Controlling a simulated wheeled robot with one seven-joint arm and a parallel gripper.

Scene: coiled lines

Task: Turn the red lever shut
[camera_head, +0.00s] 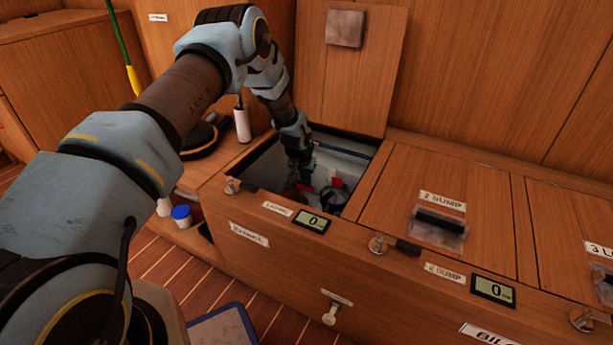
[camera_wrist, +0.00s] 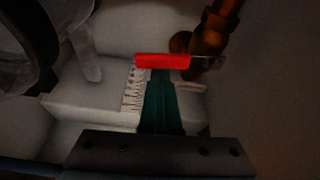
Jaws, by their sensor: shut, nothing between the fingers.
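The red lever (camera_wrist: 162,61) lies crosswise in the wrist view, joined at its right end to a copper-brown pipe fitting (camera_wrist: 205,45). My gripper (camera_wrist: 161,76) reaches up from the bottom of that view, its teal fingers together and empty. Their tips are just below the lever's middle; I cannot tell whether they touch it. In the head view my gripper (camera_head: 303,170) is down inside the open locker (camera_head: 345,160), and a small red part of the lever (camera_head: 308,184) shows beside it. The rest of the lever is hidden there.
The locker's raised lid (camera_head: 350,75) stands open behind. The front rim carries a small display (camera_head: 311,221) reading 0. A closed hatch (camera_head: 440,200) lies to the right. Inside, a pale wall, a white ledge (camera_wrist: 85,112) and a dark round part (camera_wrist: 25,45) crowd the space.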

